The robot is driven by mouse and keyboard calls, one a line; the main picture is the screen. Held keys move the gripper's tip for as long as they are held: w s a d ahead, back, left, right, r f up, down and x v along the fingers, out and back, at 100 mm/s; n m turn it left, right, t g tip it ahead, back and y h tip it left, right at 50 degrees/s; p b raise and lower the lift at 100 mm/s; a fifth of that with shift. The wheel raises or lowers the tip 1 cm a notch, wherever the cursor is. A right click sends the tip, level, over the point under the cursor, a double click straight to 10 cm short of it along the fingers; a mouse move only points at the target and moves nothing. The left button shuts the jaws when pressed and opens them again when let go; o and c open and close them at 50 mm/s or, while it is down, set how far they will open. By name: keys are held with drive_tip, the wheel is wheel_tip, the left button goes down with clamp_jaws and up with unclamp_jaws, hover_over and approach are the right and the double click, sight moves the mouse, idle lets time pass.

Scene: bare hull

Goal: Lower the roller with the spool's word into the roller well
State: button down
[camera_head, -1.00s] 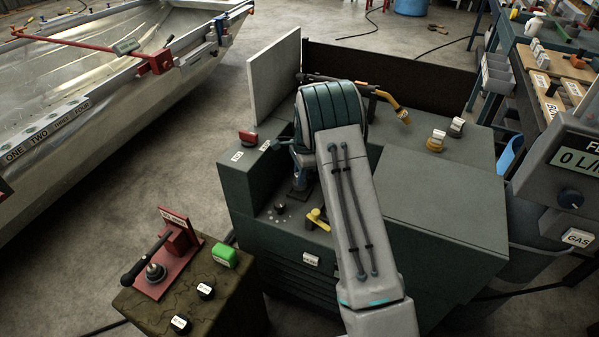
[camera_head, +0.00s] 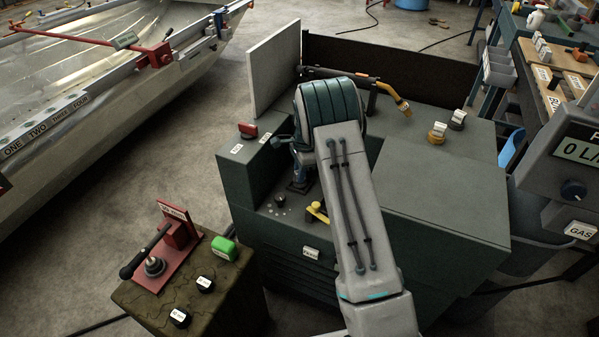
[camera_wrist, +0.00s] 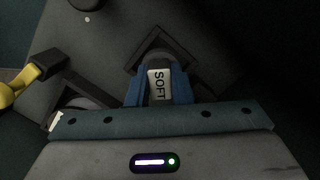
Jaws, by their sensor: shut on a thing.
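My gripper (camera_wrist: 161,88) is shut on a roller (camera_wrist: 158,84) with a white face reading SOFT, held between its blue fingers. In the head view my gripper (camera_head: 298,172) points down over the front-left deck of the dark green machine. A dark square frame (camera_head: 299,187) lies right below it; it also shows around the roller in the wrist view (camera_wrist: 160,37). This looks like the roller well. I cannot tell whether the roller is above it or partly inside. The spool's word is not readable here.
A yellow lever (camera_head: 317,212) stands close to the right of the frame in the head view. A red switch (camera_head: 248,131) and a yellow-necked torch (camera_head: 388,93) are on the machine.

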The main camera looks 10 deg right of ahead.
drive_tip(key=shift+f+b, duration=0.35)
drive_tip(key=shift+f, duration=0.25)
idle(0.5)
drive_tip(key=c, duration=0.7)
unclamp_jaws()
drive_tip(key=shift+r, duration=0.1)
drive_tip(key=shift+r+p, duration=2.85)
drive_tip(key=shift+r, duration=1.55)
